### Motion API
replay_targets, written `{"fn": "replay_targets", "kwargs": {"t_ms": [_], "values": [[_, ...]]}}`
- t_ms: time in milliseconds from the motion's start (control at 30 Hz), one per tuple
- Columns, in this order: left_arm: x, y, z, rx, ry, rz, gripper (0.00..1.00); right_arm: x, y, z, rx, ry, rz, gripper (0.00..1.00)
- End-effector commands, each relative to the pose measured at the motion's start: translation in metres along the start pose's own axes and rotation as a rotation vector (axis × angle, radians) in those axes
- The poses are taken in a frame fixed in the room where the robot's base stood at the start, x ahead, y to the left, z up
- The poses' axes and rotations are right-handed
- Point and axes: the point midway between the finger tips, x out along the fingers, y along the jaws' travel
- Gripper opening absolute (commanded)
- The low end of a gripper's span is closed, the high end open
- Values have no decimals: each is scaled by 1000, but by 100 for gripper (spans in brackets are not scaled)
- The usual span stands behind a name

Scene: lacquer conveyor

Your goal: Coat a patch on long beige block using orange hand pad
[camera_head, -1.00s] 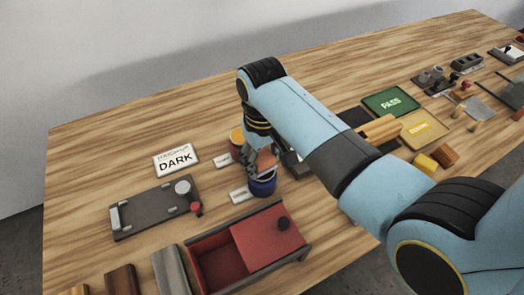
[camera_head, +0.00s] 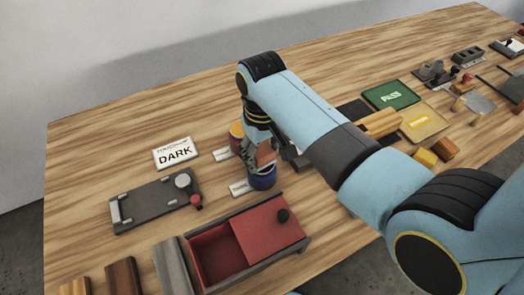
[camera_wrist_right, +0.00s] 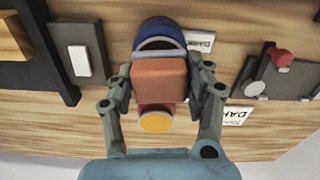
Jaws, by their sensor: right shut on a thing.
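My right gripper (camera_head: 258,151) is shut on the orange hand pad (camera_head: 267,154). The wrist view shows the pad (camera_wrist_right: 160,80) between the two fingers (camera_wrist_right: 160,88). The pad is at the blue pot (camera_head: 263,181), overlapping its upper part; I cannot tell whether they touch. The blue pot (camera_wrist_right: 160,32) is beyond the pad in the wrist view. A long beige block (camera_head: 381,123) lies right of my right arm, by a dark mat, partly hidden by the arm. My left gripper is not in view.
An orange-topped pot (camera_head: 236,132) stands close behind the gripper. A DARK card (camera_head: 175,153) and a grey fixture (camera_head: 150,203) are to the left. A red box (camera_head: 215,258) is in front. Green PASS (camera_head: 391,95) and yellow (camera_head: 423,123) trays are to the right.

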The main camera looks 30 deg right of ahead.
Motion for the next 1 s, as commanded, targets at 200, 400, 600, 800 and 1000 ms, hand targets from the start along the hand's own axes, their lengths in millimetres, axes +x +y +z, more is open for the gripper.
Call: {"fn": "replay_targets", "kwargs": {"t_ms": [200,400,600,800,1000], "values": [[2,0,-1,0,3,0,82,3,0,0,0,0,0,26],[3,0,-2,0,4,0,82,5,0,0,0,0,0,26],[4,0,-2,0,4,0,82,8,0,0,0,0,0,26],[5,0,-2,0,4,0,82,10,0,0,0,1,0,26],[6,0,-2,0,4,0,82,12,0,0,0,1,0,26]]}}
